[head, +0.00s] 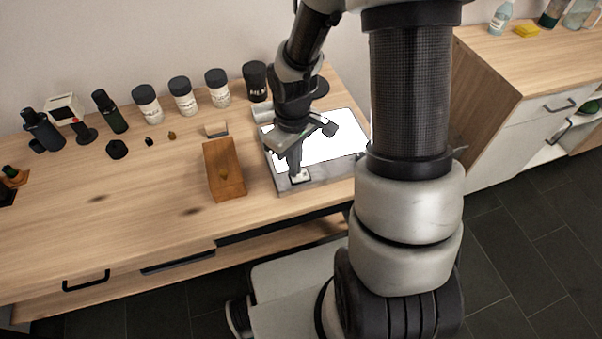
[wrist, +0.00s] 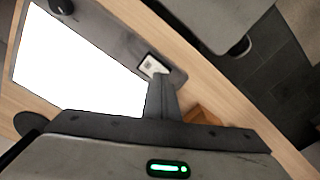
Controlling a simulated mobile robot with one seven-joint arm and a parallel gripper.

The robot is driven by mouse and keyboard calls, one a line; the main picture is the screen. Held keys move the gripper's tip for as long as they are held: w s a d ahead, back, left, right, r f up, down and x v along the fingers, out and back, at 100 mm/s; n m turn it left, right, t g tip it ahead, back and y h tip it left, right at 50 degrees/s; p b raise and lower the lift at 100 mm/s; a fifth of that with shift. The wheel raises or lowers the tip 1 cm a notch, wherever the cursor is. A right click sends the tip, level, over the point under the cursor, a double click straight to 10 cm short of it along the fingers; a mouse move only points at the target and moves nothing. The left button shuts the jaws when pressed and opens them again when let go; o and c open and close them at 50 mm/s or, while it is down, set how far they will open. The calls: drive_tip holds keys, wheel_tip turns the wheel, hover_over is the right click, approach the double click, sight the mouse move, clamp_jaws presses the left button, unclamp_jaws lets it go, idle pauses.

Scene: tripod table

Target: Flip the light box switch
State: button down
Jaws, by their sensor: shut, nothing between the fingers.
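The light box (head: 328,173) lies on the wooden table, a grey slab with a bright white lit panel. Its panel also fills the left of the wrist view (wrist: 75,68). A small pale switch plate (head: 302,176) sits at its front left part; it also shows in the wrist view (wrist: 152,66). My gripper (head: 295,174) points down with its fingers together and empty, right at the switch plate. In the wrist view the fingertips (wrist: 161,78) overlap the plate's edge. I cannot tell whether they touch it, and they hide part of it.
A wooden block (head: 225,171) lies just left of the light box. Several white jars with black lids (head: 182,96) and dark bottles line the back of the table. The table's front left (head: 110,235) is clear. A wooden cabinet (head: 515,85) stands at the right.

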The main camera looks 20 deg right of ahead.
drive_tip(key=shift+f+b, duration=0.6)
drive_tip(key=shift+f, duration=0.15)
idle(0.4)
drive_tip(key=shift+r, duration=0.15)
wheel_tip(320, 180, up, 7)
drive_tip(key=p, duration=0.6)
idle(0.5)
